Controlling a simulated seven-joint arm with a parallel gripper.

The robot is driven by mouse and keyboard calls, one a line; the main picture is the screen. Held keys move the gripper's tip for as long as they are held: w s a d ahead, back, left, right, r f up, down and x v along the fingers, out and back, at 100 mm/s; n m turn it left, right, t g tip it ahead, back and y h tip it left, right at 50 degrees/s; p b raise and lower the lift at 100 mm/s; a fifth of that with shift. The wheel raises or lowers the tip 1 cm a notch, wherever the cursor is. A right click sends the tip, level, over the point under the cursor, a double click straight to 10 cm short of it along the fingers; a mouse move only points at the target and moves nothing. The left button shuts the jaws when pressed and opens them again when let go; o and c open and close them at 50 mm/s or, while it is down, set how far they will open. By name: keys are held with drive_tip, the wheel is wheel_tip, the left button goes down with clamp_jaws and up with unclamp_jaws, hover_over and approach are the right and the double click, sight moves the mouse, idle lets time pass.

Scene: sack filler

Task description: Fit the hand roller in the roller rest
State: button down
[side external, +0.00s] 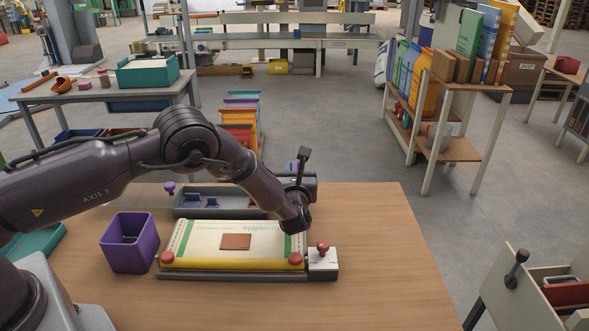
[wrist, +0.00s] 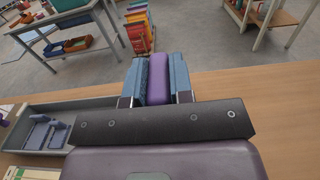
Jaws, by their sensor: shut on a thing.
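My gripper (wrist: 158,80) is shut on a purple piece (wrist: 158,70), which sits between its two blue finger pads; it looks like the hand roller's handle. The rest of the roller is hidden. In the side external view my wrist blocks most of the grip; only small blue and purple bits show behind it. A grey tray (side external: 180,212) with blue upright cradles (side external: 212,198), which seems to be the roller rest, lies at the back of the table. In the wrist view the tray (wrist: 88,107) is left of my gripper, its cradles (wrist: 38,133) empty.
A cream board with yellow edge (side external: 220,263), red knobs and a brown patch lies in front of the tray. A purple open box (side external: 129,245) stands to its left. A small purple knob (side external: 169,188) stands by the tray's left end. The table's right side (side external: 385,250) is clear.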

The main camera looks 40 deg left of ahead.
drive_tip(key=shift+f, duration=0.15)
drive_tip(key=shift+f, duration=1.3)
drive_tip(key=c, duration=0.9)
unclamp_jaws()
